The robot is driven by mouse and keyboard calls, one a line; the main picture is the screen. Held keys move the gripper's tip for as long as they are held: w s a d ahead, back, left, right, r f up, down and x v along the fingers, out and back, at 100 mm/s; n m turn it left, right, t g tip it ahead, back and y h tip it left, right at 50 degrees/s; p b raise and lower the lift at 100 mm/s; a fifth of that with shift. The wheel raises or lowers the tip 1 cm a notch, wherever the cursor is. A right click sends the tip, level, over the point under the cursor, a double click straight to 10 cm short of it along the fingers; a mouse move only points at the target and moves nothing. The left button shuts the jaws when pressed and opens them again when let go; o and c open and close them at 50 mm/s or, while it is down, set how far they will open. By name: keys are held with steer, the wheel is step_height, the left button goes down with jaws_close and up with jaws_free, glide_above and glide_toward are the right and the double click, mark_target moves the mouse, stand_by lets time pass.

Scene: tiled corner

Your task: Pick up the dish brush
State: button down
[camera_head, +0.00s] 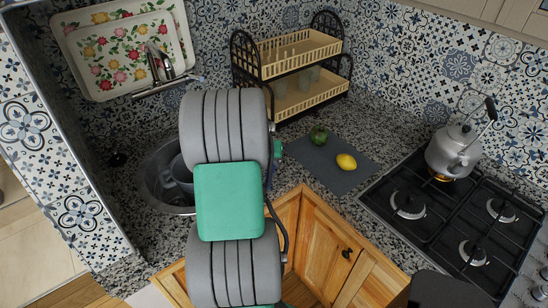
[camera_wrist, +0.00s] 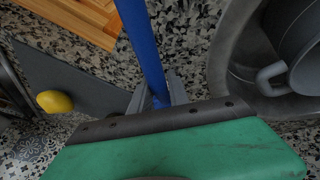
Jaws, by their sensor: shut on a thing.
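The dish brush (camera_wrist: 145,45) shows in the wrist view as a long blue handle running from the top edge down between my fingers. Its brush end cannot be made out. My gripper (camera_wrist: 158,98) is shut on the blue handle, with one grey finger on each side. Speckled countertop shows behind the handle.
The sink (camera_head: 150,188) lies left of my arm and holds a grey pot (camera_wrist: 300,55). A dark mat (camera_head: 325,172) carries a lemon (camera_head: 346,162) and a green pepper (camera_head: 319,135). A two-tier rack (camera_head: 296,98) stands behind. A kettle (camera_head: 452,152) sits on the stove (camera_head: 440,218).

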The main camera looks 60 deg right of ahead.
steer(key=shift+r, duration=0.15)
steer(key=shift+r, duration=0.25)
step_height(320, 180, up, 3)
steer(key=shift+f+b, duration=0.15)
steer(key=shift+b, duration=0.75)
steer(key=a+r, duration=0.1)
steer(key=s+a+r, duration=0.1)
steer(key=r, duration=0.1)
steer(key=s+a+r+b, duration=0.1)
steer(key=shift+s+a+r, duration=0.15)
steer(key=shift+r, duration=0.2)
steer(key=s+a+r+b, duration=0.2)
steer(key=s+a+r, duration=0.3)
steer(key=a, duration=0.3)
steer(key=shift+s+a, duration=0.2)
steer(key=shift+s, duration=0.1)
